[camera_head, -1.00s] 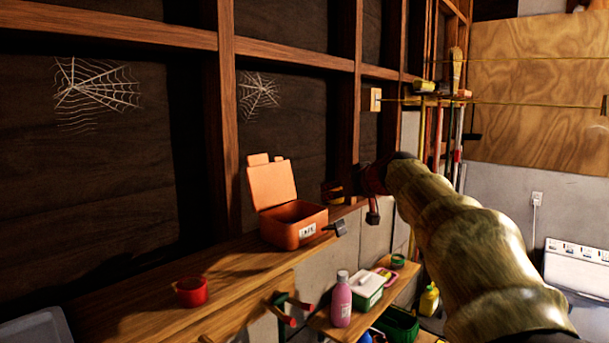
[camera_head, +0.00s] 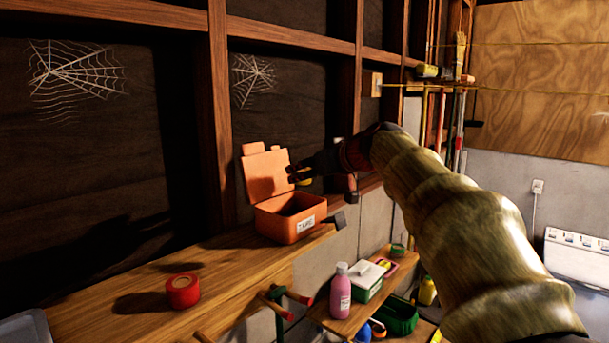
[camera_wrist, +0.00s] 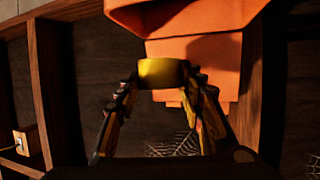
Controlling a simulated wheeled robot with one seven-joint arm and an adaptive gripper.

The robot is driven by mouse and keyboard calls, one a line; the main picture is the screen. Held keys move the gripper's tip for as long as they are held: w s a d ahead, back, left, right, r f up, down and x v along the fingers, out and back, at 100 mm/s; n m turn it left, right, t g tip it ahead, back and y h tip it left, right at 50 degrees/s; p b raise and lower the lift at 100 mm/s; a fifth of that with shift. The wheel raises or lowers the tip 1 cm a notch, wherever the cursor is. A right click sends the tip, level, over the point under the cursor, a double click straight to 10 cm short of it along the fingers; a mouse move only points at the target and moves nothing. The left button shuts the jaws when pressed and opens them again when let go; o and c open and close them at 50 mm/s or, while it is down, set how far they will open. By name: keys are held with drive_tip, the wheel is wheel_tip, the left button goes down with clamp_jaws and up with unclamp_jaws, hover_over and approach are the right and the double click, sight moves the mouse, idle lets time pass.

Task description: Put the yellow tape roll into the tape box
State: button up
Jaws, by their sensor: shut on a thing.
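The yellow tape roll (camera_wrist: 161,72) is held between the fingertips of my gripper (camera_wrist: 160,80) in the wrist view. In the head view, a small yellow part of it (camera_head: 304,182) shows under my gripper (camera_head: 298,174), which is dark and partly hard to make out. The orange tape box (camera_head: 284,226) stands on the wooden ledge with its lid (camera_head: 267,176) raised and a white "TAPE" label on its front. My gripper is above the box's right side, near the lid's right edge; the exact depth is unclear. The box also shows in the wrist view (camera_wrist: 200,18). Its inside looks dark.
A red tape roll (camera_head: 183,291) lies on the ledge (camera_head: 225,280) left of the box. A dark clamp-like piece (camera_head: 337,221) juts out beside the box. Below right, a lower shelf holds a pink bottle (camera_head: 340,290) and a white-green container (camera_head: 366,280). Wall studs stand behind.

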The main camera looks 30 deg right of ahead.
drive_tip(key=shift+f+b, duration=2.05)
drive_tip(key=shift+b, duration=0.4)
drive_tip(key=o, duration=1.2)
drive_tip(key=shift+s, duration=0.1)
drive_tip(key=v, duration=1.2)
